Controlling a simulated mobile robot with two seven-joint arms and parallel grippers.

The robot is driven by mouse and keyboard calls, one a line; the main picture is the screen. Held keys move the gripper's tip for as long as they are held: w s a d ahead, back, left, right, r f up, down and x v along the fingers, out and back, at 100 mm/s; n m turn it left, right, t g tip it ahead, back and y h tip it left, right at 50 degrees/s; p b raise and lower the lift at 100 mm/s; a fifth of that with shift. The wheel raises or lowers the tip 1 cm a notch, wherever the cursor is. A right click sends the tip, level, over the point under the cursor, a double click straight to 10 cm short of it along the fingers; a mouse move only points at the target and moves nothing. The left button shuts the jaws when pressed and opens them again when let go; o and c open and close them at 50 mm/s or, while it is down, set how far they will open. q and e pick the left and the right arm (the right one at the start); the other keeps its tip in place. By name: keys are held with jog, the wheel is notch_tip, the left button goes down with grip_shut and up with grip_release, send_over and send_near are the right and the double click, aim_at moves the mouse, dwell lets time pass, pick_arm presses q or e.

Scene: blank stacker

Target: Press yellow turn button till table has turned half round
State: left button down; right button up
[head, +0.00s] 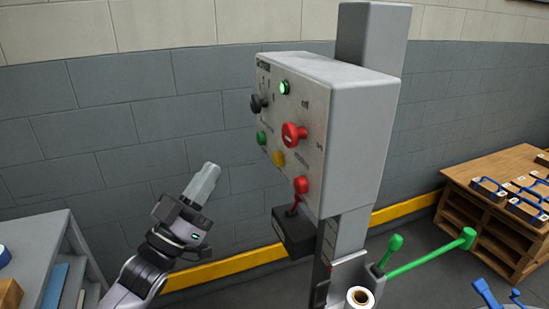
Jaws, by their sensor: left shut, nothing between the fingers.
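The yellow button (278,158) sits low on the front face of a grey control box (350,120), between a green button (261,138) and a red lever (300,186). A large red mushroom button (293,133), a black knob (258,103) and a lit green lamp (284,87) are on the same face. My left gripper (212,170) is shut and empty, to the left of the box. Its fingers point up and right, and a gap shows in the picture between them and the yellow button. The turning table is not in view. My right gripper is not in view.
A grey post (348,232) carries the box, with a holder, a white roll (360,297) and green-handled tools (430,250) below. A wooden bench (500,170) with blue-handled items stands right. A grey shelf (40,240) stands left. A block wall is behind.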

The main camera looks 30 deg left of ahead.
aim_at(278, 159)
pick_arm(q)
jog(key=w+d, duration=0.5)
jog(key=w, duration=0.1)
jog(key=shift+w+d+b, duration=0.4)
jog(key=shift+b, duration=0.05)
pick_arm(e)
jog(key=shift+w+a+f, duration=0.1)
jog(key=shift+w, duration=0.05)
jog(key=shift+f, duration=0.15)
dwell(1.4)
pick_arm(q)
jog(key=shift+w+d, duration=0.25)
jog(key=shift+w, duration=0.05)
